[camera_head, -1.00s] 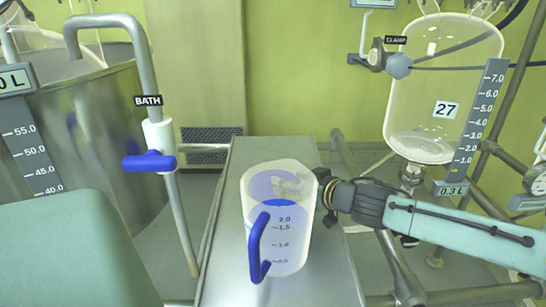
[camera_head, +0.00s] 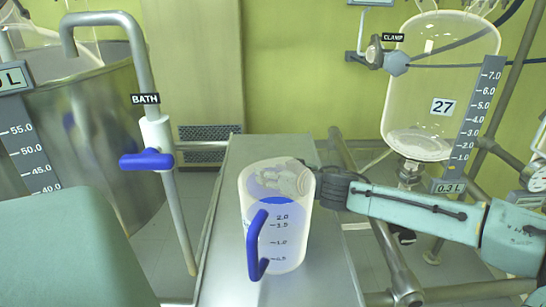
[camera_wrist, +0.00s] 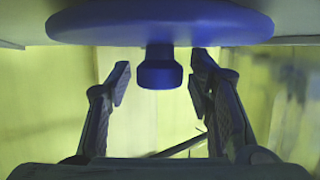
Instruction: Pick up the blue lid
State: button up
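The blue lid (camera_wrist: 160,22) fills the top of the wrist view as a wide disc, with its short blue knob (camera_wrist: 160,68) toward my gripper (camera_wrist: 161,72). The two fingers stand apart on either side of the knob, with gaps showing. In the head view a translucent measuring jug (camera_head: 262,235) with a blue handle stands on the metal bench. My gripper (camera_head: 275,178) shows pale through the jug's upper part. A blue oval (camera_head: 283,201) shows within the jug's outline; I cannot tell whether it is the lid.
A steel bath vessel (camera_head: 85,115) and a pipe with a blue valve handle (camera_head: 147,160) stand left. A glass reactor (camera_head: 440,85) hangs at right among metal frame bars. The metal bench (camera_head: 235,290) is bare around the jug. A green surface (camera_head: 60,245) is at lower left.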

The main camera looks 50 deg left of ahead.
jog(key=c, duration=1)
jog(key=shift+c, duration=0.2)
